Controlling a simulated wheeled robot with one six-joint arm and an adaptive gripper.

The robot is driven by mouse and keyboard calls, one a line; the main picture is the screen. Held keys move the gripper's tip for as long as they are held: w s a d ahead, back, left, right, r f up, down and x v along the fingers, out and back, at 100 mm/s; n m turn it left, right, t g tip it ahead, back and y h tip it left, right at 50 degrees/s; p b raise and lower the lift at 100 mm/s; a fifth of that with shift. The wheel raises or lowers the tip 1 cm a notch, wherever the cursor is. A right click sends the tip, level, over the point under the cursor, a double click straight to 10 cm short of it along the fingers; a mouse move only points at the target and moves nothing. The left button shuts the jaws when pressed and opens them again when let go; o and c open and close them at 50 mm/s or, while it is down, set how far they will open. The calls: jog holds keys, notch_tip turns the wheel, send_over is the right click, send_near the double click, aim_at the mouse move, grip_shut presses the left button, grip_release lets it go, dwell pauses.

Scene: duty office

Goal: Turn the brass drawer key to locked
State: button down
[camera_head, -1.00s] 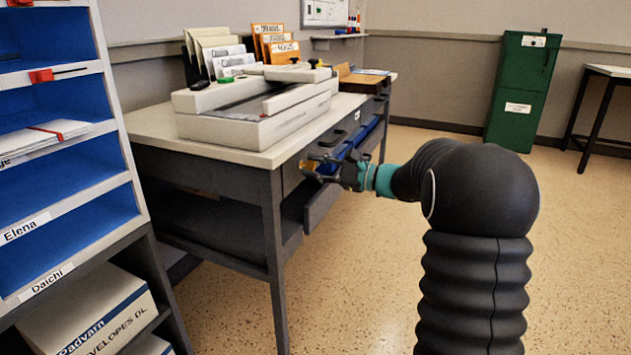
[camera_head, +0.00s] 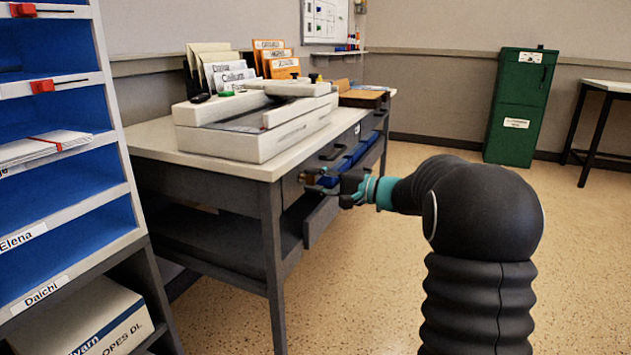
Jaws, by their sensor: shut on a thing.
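The brass drawer key (camera_head: 305,177) shows as a small brass-coloured spot at the front face of the grey desk (camera_head: 268,205), just under the desktop. My gripper (camera_head: 318,180) reaches in from the right, and its dark fingers are shut at the key. The fingers cover much of the key, so its exact angle cannot be made out. A drawer with blue inside (camera_head: 350,158) stands beyond the gripper, along the same desk front.
A white machine (camera_head: 255,125) and file holders with envelopes (camera_head: 275,60) stand on the desktop. A blue pigeonhole shelf (camera_head: 95,195) is close at left. A green cabinet (camera_head: 520,105) stands at the back right. The floor (camera_head: 450,140) between is open.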

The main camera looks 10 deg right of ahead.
jog(key=shift+n, duration=0.4)
jog(key=c, duration=0.8)
grip_release()
jog(key=shift+c, duration=0.2)
jog(key=v, duration=1.2)
